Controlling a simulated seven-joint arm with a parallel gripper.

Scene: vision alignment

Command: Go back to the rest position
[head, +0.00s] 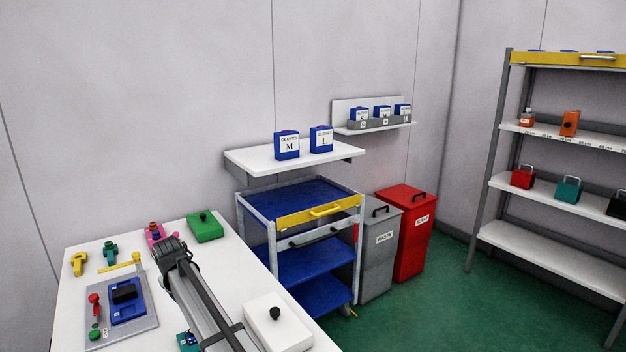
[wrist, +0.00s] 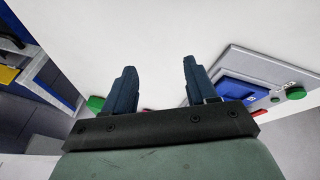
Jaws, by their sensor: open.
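My gripper (wrist: 160,65) shows in the wrist view with its two dark blue fingers apart and nothing between them. Beyond the fingertips is the bare white table top (wrist: 155,30). A grey plate (wrist: 235,60) with a blue fixture (wrist: 240,90) lies to the right of the fingers. A green round thing (wrist: 95,103) shows to the left, partly near the gripper's body. In the head view my arm reaches over the white table (head: 120,330); I cannot make out the fingers there.
A blue trolley (head: 310,190), bins (head: 412,230) and a shelf rack (head: 550,190) stand beyond.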

